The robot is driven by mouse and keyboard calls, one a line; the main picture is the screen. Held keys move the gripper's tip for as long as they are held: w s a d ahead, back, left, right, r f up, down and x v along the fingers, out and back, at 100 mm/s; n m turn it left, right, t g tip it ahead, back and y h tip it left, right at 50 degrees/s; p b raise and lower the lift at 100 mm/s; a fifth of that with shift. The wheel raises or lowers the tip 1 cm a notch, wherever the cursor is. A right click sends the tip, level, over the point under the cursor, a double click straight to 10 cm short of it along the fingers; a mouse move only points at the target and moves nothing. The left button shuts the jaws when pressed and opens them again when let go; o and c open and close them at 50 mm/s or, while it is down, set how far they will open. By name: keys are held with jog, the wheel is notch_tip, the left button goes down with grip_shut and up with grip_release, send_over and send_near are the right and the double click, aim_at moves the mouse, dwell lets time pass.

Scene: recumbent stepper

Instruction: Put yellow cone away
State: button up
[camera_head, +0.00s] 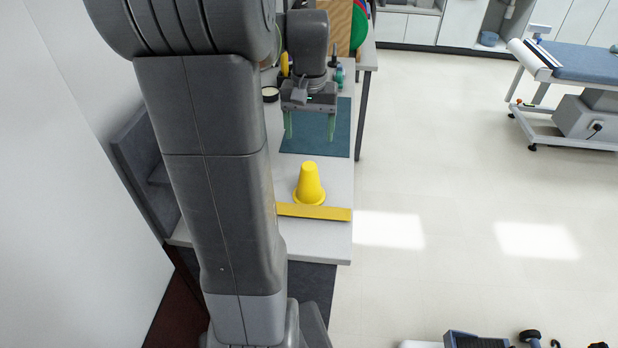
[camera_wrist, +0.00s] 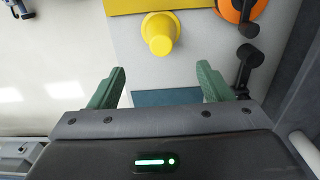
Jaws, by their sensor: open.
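The yellow cone (camera_head: 309,184) stands upright on the light table, right behind a flat yellow strip (camera_head: 314,212) near the table's front end. The cone also shows in the wrist view (camera_wrist: 160,33), beyond my fingertips and roughly between them. My gripper (camera_head: 310,124) is open and empty, with its two green fingers apart and pointing down over the blue-green mat (camera_head: 341,140). In the head view it is farther back along the table than the cone. In the wrist view the fingers of my gripper (camera_wrist: 161,84) touch nothing.
An orange disc (camera_wrist: 240,8) with black parts shows beside the cone in the wrist view. A black round item (camera_head: 270,94) and a wooden board (camera_head: 340,25) are toward the table's back. A treatment bed (camera_head: 590,62) stands at the right. Open floor (camera_head: 450,150) lies right of the table.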

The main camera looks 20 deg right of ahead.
aim_at(309, 165)
notch_tip(309, 165, down, 9)
jog(key=shift+r, duration=0.1)
jog(key=f+p, duration=0.1)
jog(key=f, duration=0.4)
jog(key=shift+w, duration=0.2)
jog(key=shift+c, duration=0.2)
jog(key=c, duration=1.1)
jog(key=shift+r, duration=0.1)
